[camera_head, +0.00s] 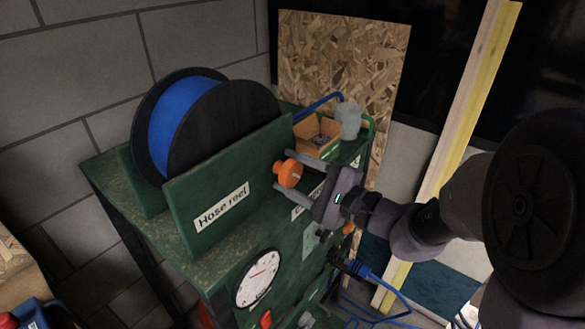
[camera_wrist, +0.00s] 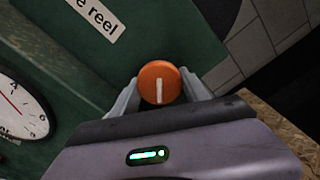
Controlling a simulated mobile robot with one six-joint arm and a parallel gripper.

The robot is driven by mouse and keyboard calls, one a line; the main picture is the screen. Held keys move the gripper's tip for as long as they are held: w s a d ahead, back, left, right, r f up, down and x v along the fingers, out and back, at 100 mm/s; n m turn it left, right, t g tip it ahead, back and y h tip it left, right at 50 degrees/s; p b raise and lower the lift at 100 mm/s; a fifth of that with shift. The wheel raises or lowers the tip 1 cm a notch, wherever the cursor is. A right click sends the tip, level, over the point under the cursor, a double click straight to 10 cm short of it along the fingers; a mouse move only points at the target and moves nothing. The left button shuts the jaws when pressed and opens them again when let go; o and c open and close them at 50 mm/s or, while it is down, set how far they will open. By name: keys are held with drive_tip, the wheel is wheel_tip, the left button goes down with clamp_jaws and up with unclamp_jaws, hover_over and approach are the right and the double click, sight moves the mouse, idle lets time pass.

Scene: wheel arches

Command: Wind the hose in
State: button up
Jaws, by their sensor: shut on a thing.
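The hose reel (camera_head: 225,118) stands on top of the green cabinet, with black side discs and blue hose wound on its drum (camera_head: 185,115). A green panel with a "Hose reel" label (camera_head: 222,206) stands in front of it. An orange round knob (camera_head: 289,173) sits at the right end of this panel. My gripper (camera_head: 283,173) is shut on the orange knob, one finger on each side. In the wrist view the knob (camera_wrist: 159,83) lies between the fingertips, and its white line points roughly toward my wrist. How the knob joins the reel is hidden.
A round gauge (camera_head: 258,278) is on the cabinet front. A wooden box (camera_head: 316,136) and a grey rounded thing (camera_head: 348,119) stand behind my gripper. A blue hose or cable (camera_head: 385,281) hangs at the lower right. A chipboard sheet (camera_head: 345,60) leans behind.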

drive_tip(key=m+p, duration=0.2)
drive_tip(key=m, duration=0.2)
drive_tip(key=shift+r+m+p, duration=0.1)
drive_tip(key=shift+m+p, duration=0.2)
drive_tip(key=m+p, duration=0.4)
drive_tip(key=m, duration=0.1)
drive_tip(key=shift+s, duration=0.1)
drive_tip(key=m+p, duration=0.4)
drive_tip(key=m, duration=0.1)
drive_tip(key=shift+s+a, duration=0.1)
drive_tip(key=m+p, duration=0.5)
drive_tip(key=p, duration=0.1)
drive_tip(key=shift+r, duration=0.1)
drive_tip(key=m+p, duration=0.5)
drive_tip(key=shift+s, duration=0.1)
drive_tip(key=m+p, duration=0.5)
drive_tip(key=shift+r, duration=0.1)
drive_tip(key=m+p, duration=0.3)
drive_tip(key=m, duration=0.2)
drive_tip(key=shift+m+p, duration=0.35)
drive_tip(key=shift+m, duration=0.05)
drive_tip(key=shift+m+p, duration=1)
drive_tip(key=shift+m, duration=1.2)
